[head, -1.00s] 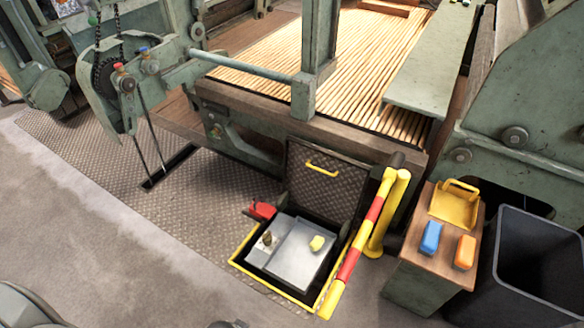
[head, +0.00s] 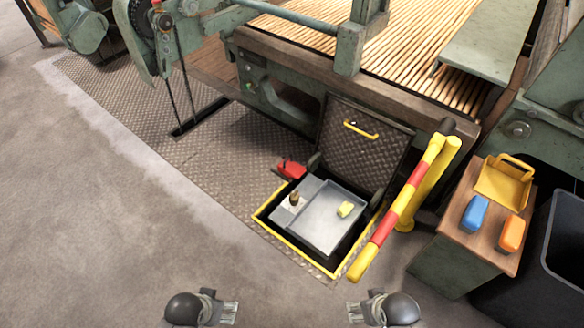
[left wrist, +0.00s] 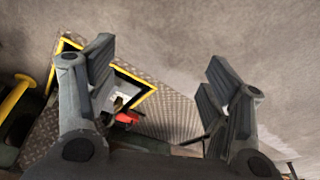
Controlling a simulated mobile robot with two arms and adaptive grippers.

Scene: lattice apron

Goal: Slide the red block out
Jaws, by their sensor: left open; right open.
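The red block (head: 290,169) lies at the far left corner of the yellow-edged floor pit (head: 268,222), beside the open hatch lid (head: 362,150). It looks like a small red body with a dark part at its left end. My left gripper (head: 232,312) is open and empty, low in the head view and well short of the pit. My right gripper (head: 352,312) is open and empty at the same height, further right.
A wooden-topped cabinet (head: 480,240) holds blue (head: 474,212) and orange (head: 511,234) blocks. The floor at left is clear.

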